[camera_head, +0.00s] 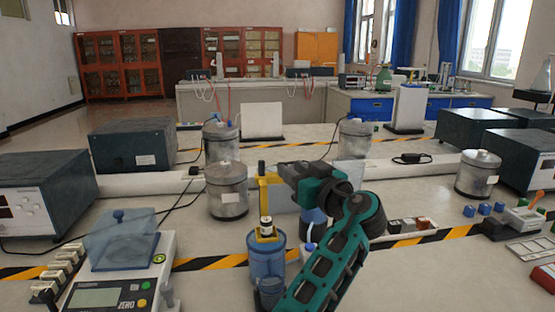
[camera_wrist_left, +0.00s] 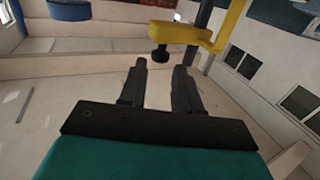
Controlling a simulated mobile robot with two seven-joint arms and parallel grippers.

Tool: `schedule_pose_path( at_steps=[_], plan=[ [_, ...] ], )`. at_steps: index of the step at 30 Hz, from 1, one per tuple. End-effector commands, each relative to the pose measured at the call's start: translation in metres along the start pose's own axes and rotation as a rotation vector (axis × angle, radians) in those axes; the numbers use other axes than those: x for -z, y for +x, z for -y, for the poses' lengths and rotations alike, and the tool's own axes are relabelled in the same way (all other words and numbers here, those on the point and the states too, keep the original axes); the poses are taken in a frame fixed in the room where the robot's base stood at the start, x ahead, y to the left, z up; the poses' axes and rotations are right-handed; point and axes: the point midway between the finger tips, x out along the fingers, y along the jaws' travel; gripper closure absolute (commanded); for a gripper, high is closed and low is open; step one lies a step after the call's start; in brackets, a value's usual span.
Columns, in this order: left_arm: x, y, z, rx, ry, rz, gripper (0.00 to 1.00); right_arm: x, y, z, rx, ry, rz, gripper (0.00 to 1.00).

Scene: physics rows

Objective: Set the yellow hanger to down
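The yellow hanger (camera_head: 264,192) stands upright near the middle of the head view, above a blue cylindrical body (camera_head: 267,262). In the left wrist view the yellow hanger (camera_wrist_left: 188,33) crosses the top as an arm with a dark knob (camera_wrist_left: 160,55) at its end. My left gripper (camera_head: 284,167) is right beside the hanger's upper part in the head view. In the left wrist view my left gripper (camera_wrist_left: 161,68) is open, its two fingers apart with nothing held. The knob shows just beyond the fingertips; whether they touch I cannot tell. My right gripper is in neither view.
A balance (camera_head: 118,278) with a clear cover stands at the front left. Metal canisters (camera_head: 227,190) stand behind the hanger on the left. Small blocks (camera_head: 410,225) and a striped tape line lie to the right of my arm.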

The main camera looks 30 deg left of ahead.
Motion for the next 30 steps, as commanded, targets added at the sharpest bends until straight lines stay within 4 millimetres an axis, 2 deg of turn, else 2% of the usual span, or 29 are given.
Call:
schedule_pose_path(
  at_steps=[1, 6, 12, 23, 30],
  plan=[
    [0.002, 0.012, 0.000, 0.002, 0.003, -0.003, 0.68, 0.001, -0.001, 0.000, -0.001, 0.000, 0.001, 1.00],
    [0.001, 0.043, 0.001, 0.002, 0.002, -0.002, 0.68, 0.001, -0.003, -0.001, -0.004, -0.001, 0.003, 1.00],
    [0.001, 0.065, 0.000, 0.000, 0.001, -0.001, 0.68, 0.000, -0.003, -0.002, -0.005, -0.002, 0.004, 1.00],
    [0.000, 0.069, 0.000, -0.001, 0.000, 0.000, 0.68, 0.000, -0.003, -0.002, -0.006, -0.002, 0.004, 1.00],
    [0.000, 0.069, 0.000, -0.001, 0.000, 0.000, 0.90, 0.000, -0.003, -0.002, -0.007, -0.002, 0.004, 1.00]
  ],
)
